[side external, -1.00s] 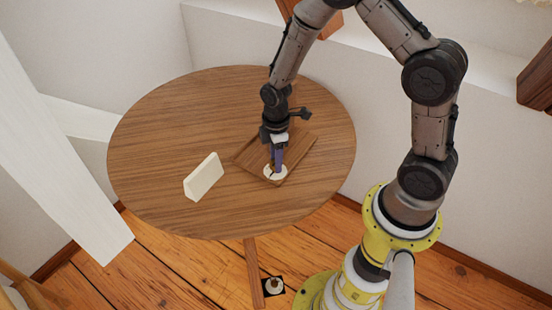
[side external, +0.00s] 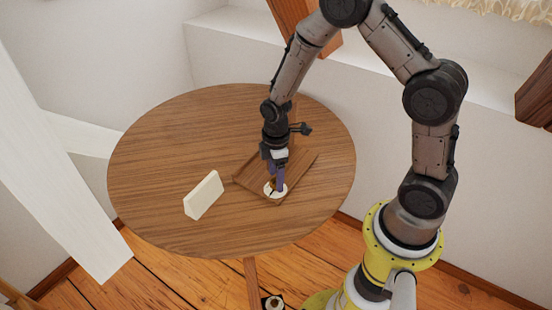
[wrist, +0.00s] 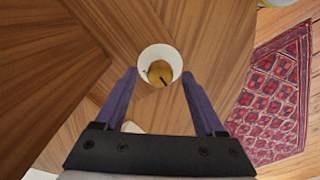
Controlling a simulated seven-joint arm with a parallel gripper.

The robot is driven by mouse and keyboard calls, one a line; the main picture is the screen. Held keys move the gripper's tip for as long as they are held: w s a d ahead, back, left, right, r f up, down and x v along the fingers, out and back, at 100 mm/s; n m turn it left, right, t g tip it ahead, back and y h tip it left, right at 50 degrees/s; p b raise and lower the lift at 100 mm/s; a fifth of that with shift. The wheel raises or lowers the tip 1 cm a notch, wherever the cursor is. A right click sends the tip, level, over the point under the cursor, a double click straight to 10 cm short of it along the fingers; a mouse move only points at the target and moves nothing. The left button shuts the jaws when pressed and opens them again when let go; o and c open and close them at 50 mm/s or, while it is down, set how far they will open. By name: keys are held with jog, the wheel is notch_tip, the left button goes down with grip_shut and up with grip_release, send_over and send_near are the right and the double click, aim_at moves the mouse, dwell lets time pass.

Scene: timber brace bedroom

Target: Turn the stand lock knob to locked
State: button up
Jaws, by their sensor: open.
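The lock knob (wrist: 160,75) is a small brass-coloured disc with a dark mark pointing to lower right in the wrist view. It sits inside a white round collar (wrist: 147,57), which also shows in the side view (side external: 268,189) at the near corner of a flat wooden stand (side external: 303,166) on the round table. My gripper (side external: 277,190) points down over this collar. In the wrist view its two purple fingers are apart, one to each side of the knob, with gaps visible. The side view does not show the knob clearly behind the fingers.
A cream wedge-shaped block (side external: 203,195) stands on the round wooden table (side external: 160,150) left of the stand. The table's left part is otherwise clear. A red patterned rug (wrist: 275,100) lies below, to the right in the wrist view.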

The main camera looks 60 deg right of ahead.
notch_tip(320, 180, up, 13)
dwell(0.3)
jog(key=shift+r, duration=0.1)
jog(key=s+a+r+m+t, duration=0.15)
jog(key=s+r+t, duration=0.3)
jog(key=r, duration=0.85)
jog(key=s+a+m+t, duration=0.1)
jog(key=s+m, duration=0.7)
jog(key=s, duration=0.6)
jog(key=shift+a+r+m, duration=0.15)
jog(key=shift+r+m, duration=0.15)
jog(key=shift+m, duration=0.05)
